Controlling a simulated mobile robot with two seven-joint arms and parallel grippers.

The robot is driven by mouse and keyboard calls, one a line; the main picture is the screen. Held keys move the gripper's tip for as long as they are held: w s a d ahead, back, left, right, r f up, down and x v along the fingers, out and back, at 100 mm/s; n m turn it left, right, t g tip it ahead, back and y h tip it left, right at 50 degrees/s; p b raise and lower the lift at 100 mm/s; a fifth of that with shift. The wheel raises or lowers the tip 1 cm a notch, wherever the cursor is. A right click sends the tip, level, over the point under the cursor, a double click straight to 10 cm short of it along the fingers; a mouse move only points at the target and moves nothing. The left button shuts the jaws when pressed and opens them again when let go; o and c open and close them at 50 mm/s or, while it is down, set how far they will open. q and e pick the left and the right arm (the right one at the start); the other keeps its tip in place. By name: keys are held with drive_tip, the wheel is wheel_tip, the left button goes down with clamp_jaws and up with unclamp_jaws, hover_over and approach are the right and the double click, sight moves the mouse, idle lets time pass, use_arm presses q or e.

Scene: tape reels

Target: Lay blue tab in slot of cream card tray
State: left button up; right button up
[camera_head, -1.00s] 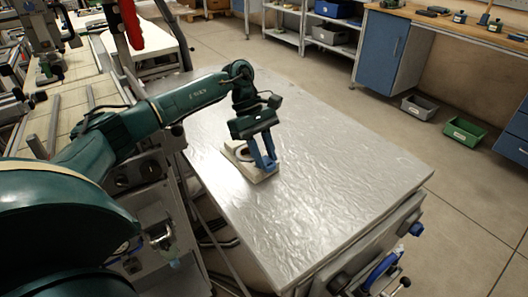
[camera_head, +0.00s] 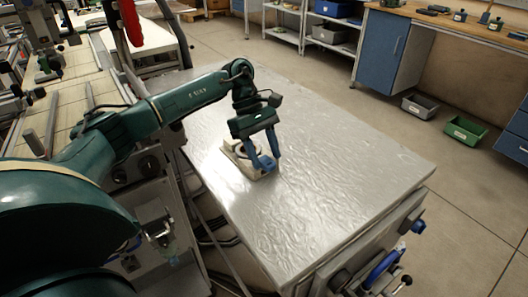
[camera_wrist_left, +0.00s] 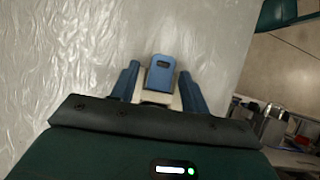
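The cream card tray (camera_head: 229,148) lies on the table's left part, partly hidden under my left gripper (camera_head: 266,158). A cream part also shows between the fingers in the left wrist view (camera_wrist_left: 152,97). The blue tab (camera_wrist_left: 160,74), flat with a small dark slot near its end, lies over that cream part. My left gripper, also in the wrist view (camera_wrist_left: 160,84), has its blue fingers apart on either side of the tab, with a gap at each side. How the tab sits in the slot cannot be told. My right gripper is not in view.
The grey crinkled tabletop (camera_head: 330,180) is clear to the right of and in front of the tray. A grey bin (camera_head: 420,106) and a green bin (camera_head: 465,130) stand on the floor beyond the table.

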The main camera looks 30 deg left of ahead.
use_arm(q)
drive_tip(key=shift+f, duration=0.1)
drive_tip(key=shift+r+p, duration=0.2)
drive_tip(key=shift+p, duration=0.1)
drive_tip(key=v, duration=1.2)
drive_tip(key=shift+r, duration=0.4)
